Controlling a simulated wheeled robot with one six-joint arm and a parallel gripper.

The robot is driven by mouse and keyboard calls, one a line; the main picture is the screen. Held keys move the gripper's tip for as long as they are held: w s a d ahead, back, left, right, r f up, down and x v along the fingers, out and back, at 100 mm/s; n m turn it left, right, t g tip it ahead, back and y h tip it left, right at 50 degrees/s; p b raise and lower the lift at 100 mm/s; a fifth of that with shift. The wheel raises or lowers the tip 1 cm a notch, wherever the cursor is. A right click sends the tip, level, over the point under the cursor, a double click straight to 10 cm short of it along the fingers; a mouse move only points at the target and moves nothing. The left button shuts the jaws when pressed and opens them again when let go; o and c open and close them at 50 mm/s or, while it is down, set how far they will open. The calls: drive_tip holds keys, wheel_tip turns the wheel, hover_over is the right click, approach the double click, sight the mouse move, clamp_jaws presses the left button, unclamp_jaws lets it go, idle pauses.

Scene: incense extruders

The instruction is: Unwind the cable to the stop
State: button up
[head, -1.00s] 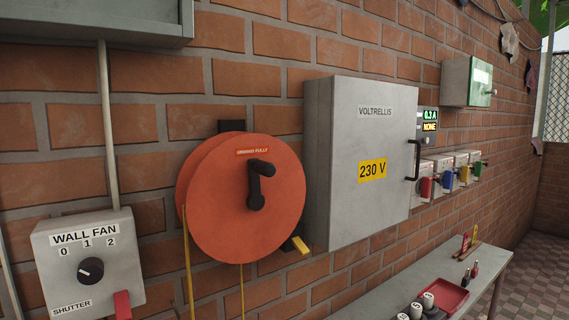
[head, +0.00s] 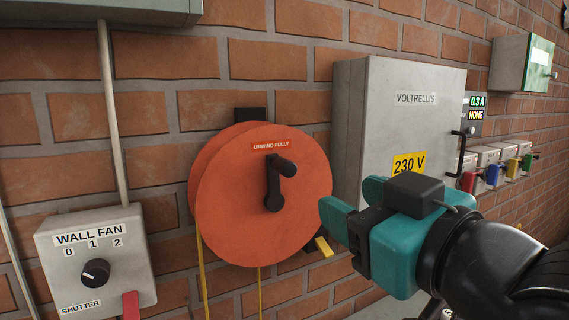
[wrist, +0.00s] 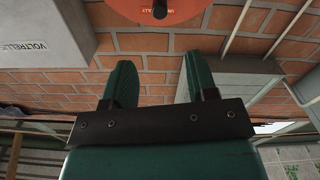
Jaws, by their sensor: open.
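The orange cable reel (head: 232,215) is mounted on the brick wall, with an "UNWIND FULLY" label near its top. Its black crank handle (head: 274,187) has its knob pointing up and slightly right. Yellow cable (head: 203,280) hangs from the reel's left side and below it. My teal gripper (head: 330,218) is at the right of the reel in the head view, empty and apart from the crank. In the wrist view my gripper (wrist: 152,85) has its two green fingers spread apart, and the reel (wrist: 135,8) shows at the top edge.
The grey VOLTRELLIS cabinet (head: 388,130) juts from the wall right of the reel. A wall fan switch box (head: 125,262) is at the lower left. Coloured plugs and sockets (head: 492,175) line the wall at right. A small yellow piece (head: 323,247) sits at the reel's lower right.

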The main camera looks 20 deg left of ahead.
sight(291, 172)
drive_tip(key=p+x, duration=0.7)
drive_tip(key=x, duration=0.9)
drive_tip(key=shift+d+r+p, duration=0.1)
drive_tip(key=shift+p, duration=0.2)
drive_tip(key=shift+w+a, duration=0.3)
drive_tip(key=shift+a, duration=0.1)
clamp_jaws()
